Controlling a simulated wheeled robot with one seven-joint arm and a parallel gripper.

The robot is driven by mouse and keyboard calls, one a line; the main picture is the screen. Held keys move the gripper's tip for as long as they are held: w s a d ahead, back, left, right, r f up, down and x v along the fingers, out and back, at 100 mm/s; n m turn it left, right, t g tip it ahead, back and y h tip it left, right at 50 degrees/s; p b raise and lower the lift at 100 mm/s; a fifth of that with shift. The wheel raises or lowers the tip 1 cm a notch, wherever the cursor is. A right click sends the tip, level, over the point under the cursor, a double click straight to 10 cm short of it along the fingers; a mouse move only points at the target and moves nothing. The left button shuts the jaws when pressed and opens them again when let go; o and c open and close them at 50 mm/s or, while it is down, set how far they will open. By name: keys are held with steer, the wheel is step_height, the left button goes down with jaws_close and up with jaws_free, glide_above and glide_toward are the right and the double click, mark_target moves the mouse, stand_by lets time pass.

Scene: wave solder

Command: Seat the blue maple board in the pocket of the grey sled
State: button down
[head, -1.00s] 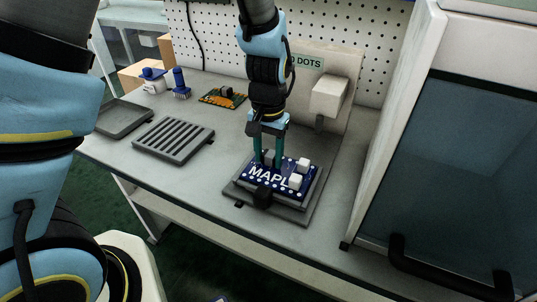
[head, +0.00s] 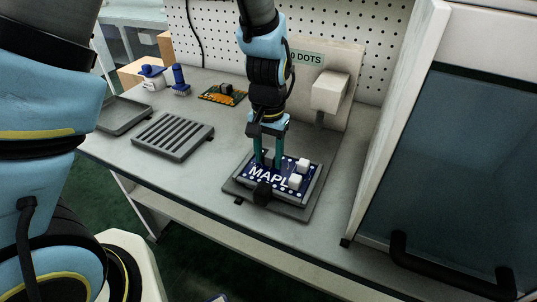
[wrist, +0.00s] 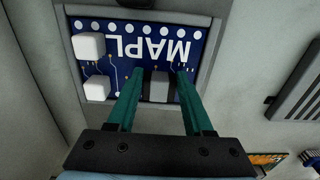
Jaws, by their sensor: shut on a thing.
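The blue maple board (head: 284,186), with white lettering and two white blocks, lies flat within the rim of the grey sled (head: 236,190). In the wrist view the blue board (wrist: 127,50) sits inside the grey sled frame (wrist: 207,50). My gripper (head: 269,165) points down at the board's far left part. Its green fingers (wrist: 160,88) are shut around a grey block (wrist: 159,86) on the board.
A slotted grey rack (head: 173,136) and a grey tray (head: 123,116) stand to the left. A dispenser (head: 329,92) stands behind right, a glass-fronted cabinet (head: 455,170) at right.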

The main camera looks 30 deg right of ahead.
mark_target(268, 158)
stand_by(0.8)
steer(key=shift+c, duration=1.1)
jaws_free()
step_height(268, 158, up, 11)
steer(key=b, duration=0.1)
steer(key=shift+f, duration=0.1)
